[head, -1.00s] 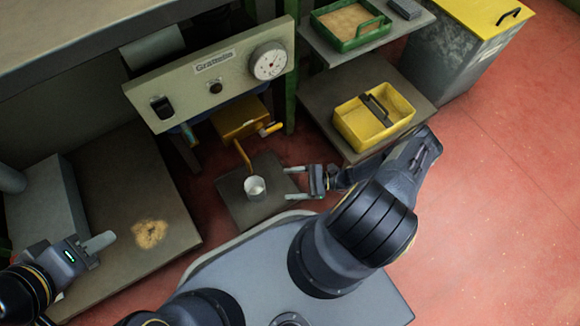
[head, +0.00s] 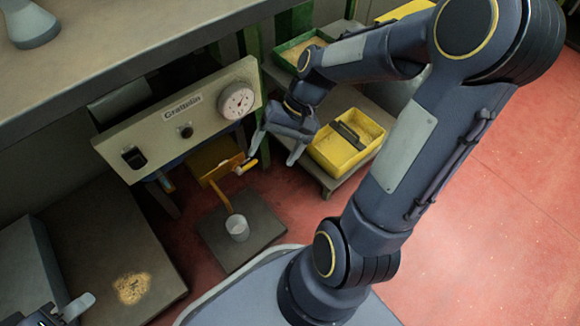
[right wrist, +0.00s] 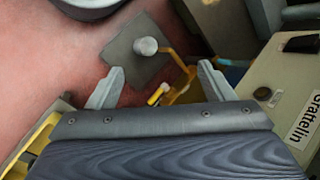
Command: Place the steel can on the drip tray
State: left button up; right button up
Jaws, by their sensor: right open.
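The steel can (head: 238,229) is a small pale grey cylinder standing upright on a dark square plate, which I take as the drip tray (head: 262,224), below the machine. The lower end of an orange-yellow spout is at its rim. My right gripper (head: 274,155) is open and empty, raised above and to the right of the can, apart from it. In the right wrist view the can (right wrist: 146,46) and plate (right wrist: 121,50) lie beyond the open right fingers (right wrist: 160,73). My left gripper (head: 72,310) is partly in view at the lower left; its jaw opening is unclear.
The machine panel (head: 175,120) with a dial stands behind the plate, with a yellow handle (head: 246,166) below it. A yellow bin (head: 345,145) and green tray (head: 292,53) sit on shelves to the right. A cork-coloured pile (head: 131,288) lies on the left platform.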

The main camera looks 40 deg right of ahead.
jog(key=s+a+r+n+t+h, duration=0.2)
jog(key=s+a+r+n+t, duration=0.1)
jog(key=s+r, duration=0.4)
jog(key=s+n+t, duration=0.1)
jog(key=s+t, duration=0.1)
jog(key=shift+s+a+r+n+h, duration=0.25)
jog(key=shift+s+n+h, duration=0.05)
jog(key=shift+s+n, duration=0.1)
pick_arm(q)
jog(key=shift+r, duration=0.1)
pick_arm(e)
jog(key=shift+r, duration=0.1)
